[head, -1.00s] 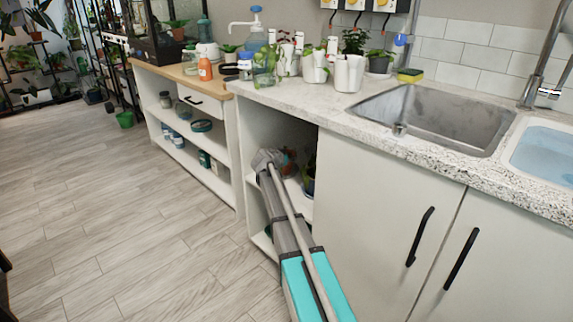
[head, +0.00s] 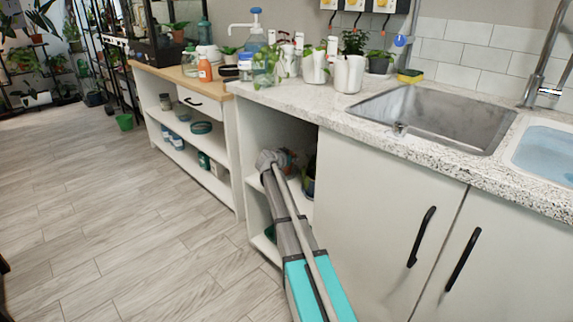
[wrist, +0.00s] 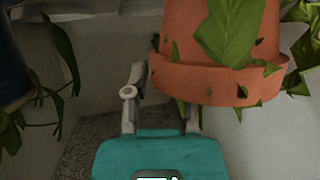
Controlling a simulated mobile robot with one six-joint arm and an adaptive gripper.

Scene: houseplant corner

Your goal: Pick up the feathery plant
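I cannot tell for sure which plant is the feathery one. In the wrist view a terracotta pot (wrist: 218,84) with broad, pointed green leaves (wrist: 232,32) fills the upper right, its rim toward the bottom of the picture. A plant with narrow drooping leaves (wrist: 62,45) shows at the left, beside a dark blue pot (wrist: 12,70). My gripper (wrist: 160,95) is open. Its left finger stands beside the terracotta pot; the right fingertip is hidden behind the rim. Contact cannot be told. In the head view my arm reaches into the open cabinet, and the fingers are hardly visible.
The open cabinet (head: 264,126) has shelves and a side wall close around my arm. A dark blue pot (head: 309,178) stands inside at the right. Closed cabinet doors (head: 380,210) lie to the right, under the stone counter (head: 300,97). The wooden floor (head: 130,210) at left is clear.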

